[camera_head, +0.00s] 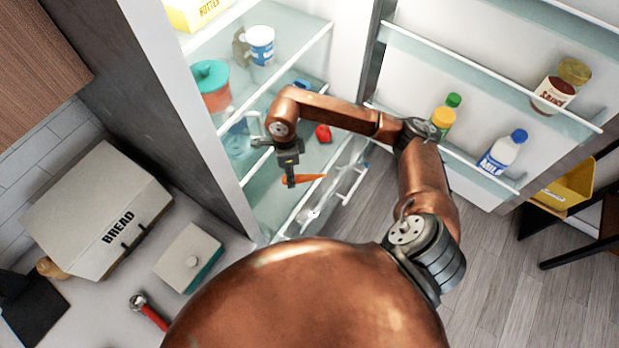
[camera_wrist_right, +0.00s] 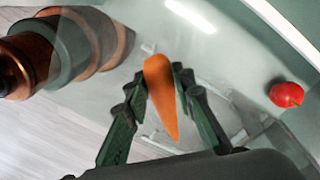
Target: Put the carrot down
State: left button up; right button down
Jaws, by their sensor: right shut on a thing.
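The orange carrot (camera_head: 304,178) is held by my right gripper (camera_head: 289,178) inside the open fridge, over a glass shelf (camera_head: 258,190). In the right wrist view the carrot (camera_wrist_right: 161,95) lies between the two dark green fingers of the gripper (camera_wrist_right: 160,90), its tapered tip pointing toward the palm. I cannot tell whether the carrot touches the shelf. My left gripper is not in view.
A red tomato-like item (camera_head: 323,133) lies on the shelf beyond the gripper; it also shows in the right wrist view (camera_wrist_right: 286,95). A teal-lidded container (camera_head: 211,84) and a mug (camera_head: 260,45) stand at left. The open fridge door holds a milk bottle (camera_head: 503,152). A bread box (camera_head: 97,212) is on the counter.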

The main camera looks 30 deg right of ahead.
notch_tip(320, 180, down, 4)
jog(key=d+r+m, duration=0.1)
jog(key=d+m, duration=0.2)
jog(key=m, duration=0.8)
jog(key=m+t+p, duration=0.1)
jog(key=m+t, duration=0.1)
jog(key=m, duration=1.4)
send_over(308, 193)
notch_tip(308, 193, down, 6)
notch_tip(308, 193, down, 10)
jog(key=shift+s+r, duration=0.15)
jog(key=c, duration=1.6)
grip_release()
jog(key=shift+d, duration=0.1)
jog(key=r, duration=0.8)
jog(key=s+r, duration=0.1)
jog(key=r, duration=0.3)
jog(key=shift+d, duration=0.15)
